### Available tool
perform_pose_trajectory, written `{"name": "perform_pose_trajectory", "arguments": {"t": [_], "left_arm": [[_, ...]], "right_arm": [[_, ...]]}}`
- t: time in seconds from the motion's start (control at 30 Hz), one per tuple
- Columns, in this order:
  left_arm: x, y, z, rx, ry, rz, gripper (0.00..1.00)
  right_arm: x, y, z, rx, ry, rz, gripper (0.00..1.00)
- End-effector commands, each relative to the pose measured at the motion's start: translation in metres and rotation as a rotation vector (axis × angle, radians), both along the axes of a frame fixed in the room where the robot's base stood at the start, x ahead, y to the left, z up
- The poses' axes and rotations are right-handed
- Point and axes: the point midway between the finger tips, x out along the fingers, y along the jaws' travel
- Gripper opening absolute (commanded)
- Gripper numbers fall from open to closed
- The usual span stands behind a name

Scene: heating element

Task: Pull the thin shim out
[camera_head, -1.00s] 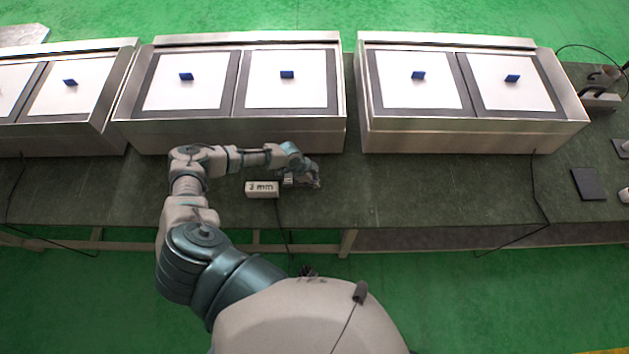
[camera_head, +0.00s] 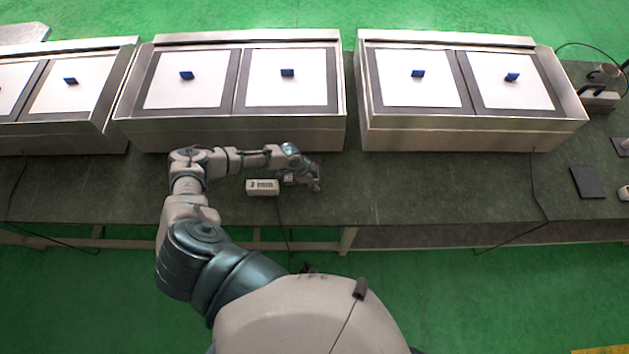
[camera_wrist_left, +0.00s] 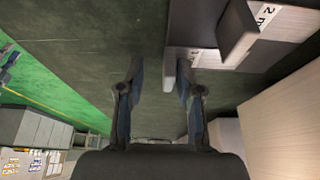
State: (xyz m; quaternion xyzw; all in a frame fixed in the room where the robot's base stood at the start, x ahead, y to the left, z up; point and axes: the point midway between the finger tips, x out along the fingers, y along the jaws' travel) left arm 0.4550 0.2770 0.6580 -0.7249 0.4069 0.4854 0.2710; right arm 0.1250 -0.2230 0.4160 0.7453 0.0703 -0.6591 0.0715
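A small pale block (camera_head: 262,187) with a dark "mm" label lies on the green table in the head view. My left gripper (camera_head: 314,184) is low over the table just to its right. In the left wrist view my left gripper (camera_wrist_left: 158,95) is open, with its two fingers apart. A thin light-grey plate (camera_wrist_left: 169,72), possibly the shim, reaches between the fingers, closer to the right finger. It appears to project from a dark holder (camera_wrist_left: 200,25) with white labels. I cannot tell whether a finger touches it. My right gripper is not in view.
Metal cases (camera_head: 240,136) with white panels and small blue blocks stand behind my left arm; another case (camera_head: 470,137) is to the right. A dark flat plate (camera_head: 588,184) lies at the far right. The table between it and my gripper is mostly clear.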

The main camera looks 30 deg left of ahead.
Motion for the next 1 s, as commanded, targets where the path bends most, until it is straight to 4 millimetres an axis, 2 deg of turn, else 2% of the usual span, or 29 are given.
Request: {"name": "perform_pose_trajectory", "arguments": {"t": [0.13,0.23,0.5,0.7,1.0], "left_arm": [[0.0,0.002,0.005,0.0,-0.001,0.0,0.35],[-0.003,0.007,0.017,-0.001,-0.002,0.002,0.35],[-0.015,0.028,0.072,0.0,-0.001,0.0,0.35],[-0.021,0.037,0.101,0.0,0.0,0.001,0.35],[-0.024,0.04,0.11,0.0,0.002,0.001,0.35]], "right_arm": [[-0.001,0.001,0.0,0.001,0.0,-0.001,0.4],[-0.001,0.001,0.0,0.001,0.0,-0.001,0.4],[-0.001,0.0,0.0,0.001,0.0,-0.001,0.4],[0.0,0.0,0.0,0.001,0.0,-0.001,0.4],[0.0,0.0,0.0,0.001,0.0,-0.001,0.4]]}}
